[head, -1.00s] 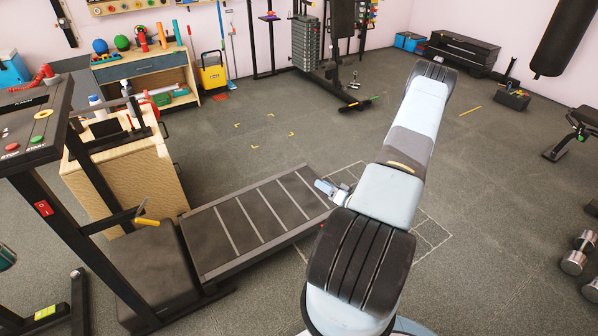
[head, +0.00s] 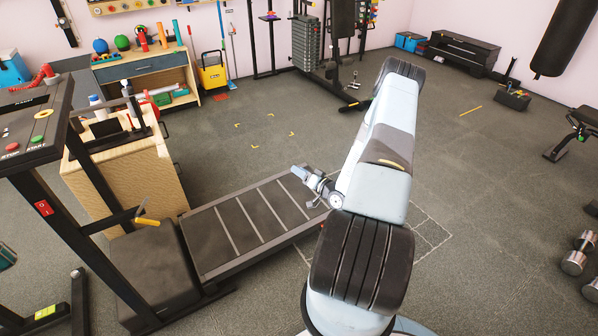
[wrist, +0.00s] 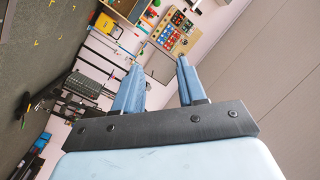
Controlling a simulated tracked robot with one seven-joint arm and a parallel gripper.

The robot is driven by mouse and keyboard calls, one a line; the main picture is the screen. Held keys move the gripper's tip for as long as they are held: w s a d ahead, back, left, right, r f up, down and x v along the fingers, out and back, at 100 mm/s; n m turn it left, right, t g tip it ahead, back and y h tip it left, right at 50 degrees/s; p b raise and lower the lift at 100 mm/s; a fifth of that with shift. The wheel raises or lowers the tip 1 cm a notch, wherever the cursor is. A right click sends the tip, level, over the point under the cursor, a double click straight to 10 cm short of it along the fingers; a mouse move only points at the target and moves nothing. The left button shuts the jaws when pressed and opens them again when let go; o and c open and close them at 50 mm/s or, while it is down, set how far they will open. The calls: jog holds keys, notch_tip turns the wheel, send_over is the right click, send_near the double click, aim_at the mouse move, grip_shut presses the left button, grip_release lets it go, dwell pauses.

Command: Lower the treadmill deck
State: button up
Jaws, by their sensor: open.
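The treadmill deck (head: 232,225), dark with pale cross strips, stretches out low over the floor from the motor cover (head: 152,265). I cannot tell whether its far end touches the floor. The treadmill's upright frame and console (head: 30,135) stand at the left, with red STOP and green START buttons. A yellow-handled lever (head: 147,221) sticks out of the frame, and a red switch (head: 43,208) is on the upright. My gripper (head: 297,171) is above the deck's far right end, well away from the lever. In the wrist view my gripper (wrist: 157,75) is open and empty.
A wooden cabinet (head: 125,180) stands close behind the treadmill. White lines (head: 435,222) mark the floor at the deck's right end. Dumbbells (head: 578,252) lie at the far right. The floor in the middle is clear.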

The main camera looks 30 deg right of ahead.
jog(key=shift+w+a, duration=0.2)
jog(key=shift+w, duration=0.3)
jog(key=shift+c, duration=0.5)
grip_shut()
dwell(0.7)
jog(key=shift+o, duration=0.5)
grip_release()
jog(key=v, duration=1.3)
jog(key=shift+s+d, duration=0.15)
jog(key=shift+s, duration=0.25)
